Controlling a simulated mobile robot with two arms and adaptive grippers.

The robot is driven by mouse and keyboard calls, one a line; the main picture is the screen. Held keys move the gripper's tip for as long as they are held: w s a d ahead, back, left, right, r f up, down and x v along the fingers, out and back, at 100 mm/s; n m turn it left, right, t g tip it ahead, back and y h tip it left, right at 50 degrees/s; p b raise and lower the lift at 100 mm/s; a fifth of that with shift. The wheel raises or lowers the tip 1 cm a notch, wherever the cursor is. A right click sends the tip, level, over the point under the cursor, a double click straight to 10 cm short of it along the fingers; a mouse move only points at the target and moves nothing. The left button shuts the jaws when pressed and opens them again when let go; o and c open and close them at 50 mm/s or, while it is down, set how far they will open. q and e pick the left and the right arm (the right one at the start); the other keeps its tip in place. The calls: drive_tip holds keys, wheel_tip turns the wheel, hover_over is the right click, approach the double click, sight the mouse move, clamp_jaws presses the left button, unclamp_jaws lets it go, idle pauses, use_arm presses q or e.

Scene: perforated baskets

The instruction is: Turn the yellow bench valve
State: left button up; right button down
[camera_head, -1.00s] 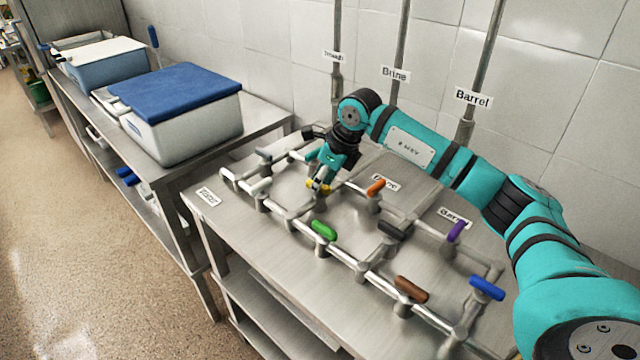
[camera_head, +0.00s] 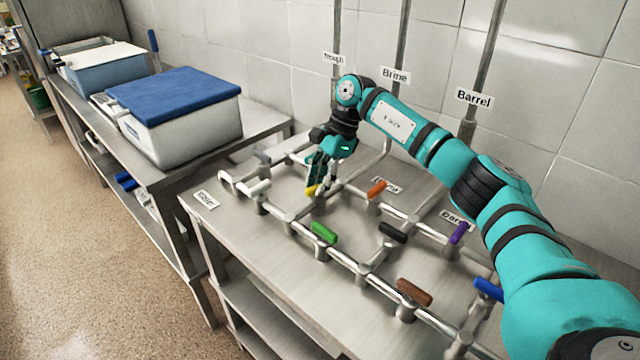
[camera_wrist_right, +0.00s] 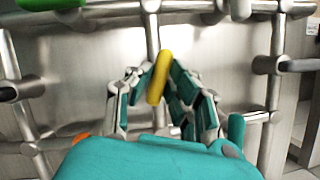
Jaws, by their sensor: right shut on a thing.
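The yellow valve handle (camera_head: 311,190) is on the pipework on the steel bench, mostly covered by my right gripper in the head view. In the right wrist view the yellow handle (camera_wrist_right: 159,78) stands lengthwise between the two fingers. My right gripper (camera_head: 316,182) points down at it and is shut on it; it also shows in the right wrist view (camera_wrist_right: 161,82), with a teal finger pad on each side of the handle. My left gripper is not in view.
Other valve handles surround it: orange (camera_head: 377,189), green (camera_head: 323,232), white (camera_head: 258,188), grey (camera_head: 262,156), black (camera_head: 393,232), purple (camera_head: 459,233), brown (camera_head: 414,291) and blue (camera_head: 489,290). Vertical pipes rise along the tiled wall behind. A blue-lidded box (camera_head: 185,135) stands left.

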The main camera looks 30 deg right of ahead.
drive_tip(key=shift+w+r+n+g, duration=0.15)
drive_tip(key=shift+n+g, duration=0.55)
drive_tip(key=shift+n, duration=1.2)
drive_tip(key=c, duration=1.3)
unclamp_jaws()
drive_tip(key=shift+o, duration=0.2)
drive_tip(key=v, duration=1.2)
drive_tip(key=shift+a, duration=0.15)
